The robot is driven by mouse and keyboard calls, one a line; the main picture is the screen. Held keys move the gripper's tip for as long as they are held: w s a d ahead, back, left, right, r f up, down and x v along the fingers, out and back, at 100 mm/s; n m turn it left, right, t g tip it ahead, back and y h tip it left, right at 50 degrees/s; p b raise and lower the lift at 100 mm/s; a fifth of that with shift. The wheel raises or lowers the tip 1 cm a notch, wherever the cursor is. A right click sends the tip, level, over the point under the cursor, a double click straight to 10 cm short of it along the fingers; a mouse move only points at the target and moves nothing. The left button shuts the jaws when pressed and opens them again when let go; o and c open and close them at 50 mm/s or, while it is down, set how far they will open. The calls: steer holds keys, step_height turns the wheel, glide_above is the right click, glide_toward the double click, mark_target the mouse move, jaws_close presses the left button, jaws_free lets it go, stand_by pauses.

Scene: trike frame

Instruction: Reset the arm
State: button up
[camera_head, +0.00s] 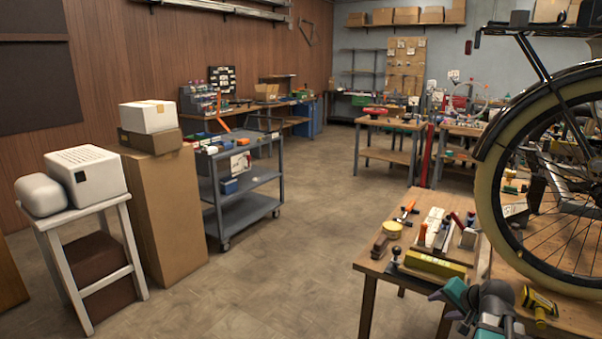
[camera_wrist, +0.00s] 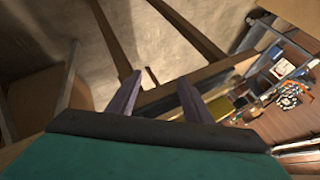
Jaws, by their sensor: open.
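My gripper (camera_head: 442,305) shows at the bottom right of the head view, with teal and grey parts and purple fingers pointing left. It is beside the front edge of a wooden workbench (camera_head: 375,262). In the wrist view my gripper (camera_wrist: 160,78) has its two purple fingers spread apart, with nothing between them. The teal gripper body fills the bottom of that view. Beyond the fingers are wooden bars and the floor.
The workbench carries a yellow block (camera_head: 434,265), small tools and a yellow-handled tool (camera_head: 540,306). A bicycle wheel (camera_head: 487,190) stands close behind my gripper on the right. A grey cart (camera_head: 240,205) and white stool (camera_head: 88,215) stand left. The middle floor (camera_head: 300,240) is clear.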

steer(key=s+a+f+n+g, duration=0.3)
steer(key=s+a+f, duration=0.1)
steer(key=a+f, duration=0.5)
steer(key=s+a+f+n+g, duration=0.2)
steer(key=s+a+f+n, duration=0.15)
steer(key=a+f, duration=0.5)
steer(key=s+a+f+n+g, duration=0.35)
steer(key=a+f, duration=0.35)
steer(key=a, duration=0.4)
steer(key=s+f+g+p, duration=0.2)
steer(key=s+f, duration=0.4)
steer(key=s, duration=0.6)
steer(key=s+f+g+p, duration=0.3)
steer(key=s+f, duration=0.3)
steer(key=s, duration=0.7)
steer(key=shift+p, duration=0.7)
